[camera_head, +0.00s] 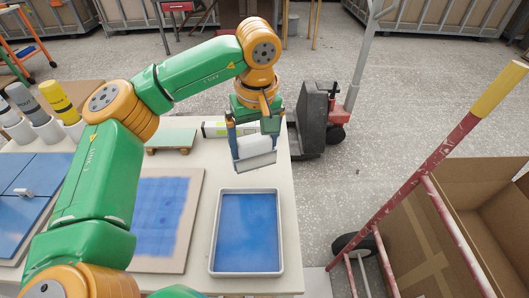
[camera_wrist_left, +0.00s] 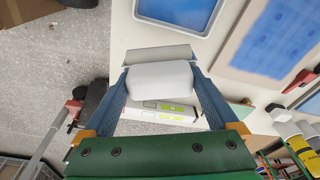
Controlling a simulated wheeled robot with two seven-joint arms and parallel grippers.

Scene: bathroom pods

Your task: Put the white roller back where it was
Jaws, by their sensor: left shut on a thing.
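The white roller (camera_head: 256,160) is held between the fingers of my left gripper (camera_head: 251,146), above the table's right part, just behind the paint tray in the head view. In the left wrist view the white roller (camera_wrist_left: 160,77) sits crosswise between the two blue fingers of the left gripper (camera_wrist_left: 160,82), with a grey strip along its far side. The white-rimmed tray with a blue inside (camera_head: 217,232) stands on the table, apart from the roller. My right gripper is not in view.
A blue-painted board (camera_head: 192,225) lies left of the tray. A white-and-green box (camera_head: 213,129) and a small green-topped stand (camera_head: 171,136) are behind. Bottles in white cups (camera_head: 60,100) stand at the left. A red-and-white trolley (camera_head: 425,185) with cardboard boxes stands right of the table.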

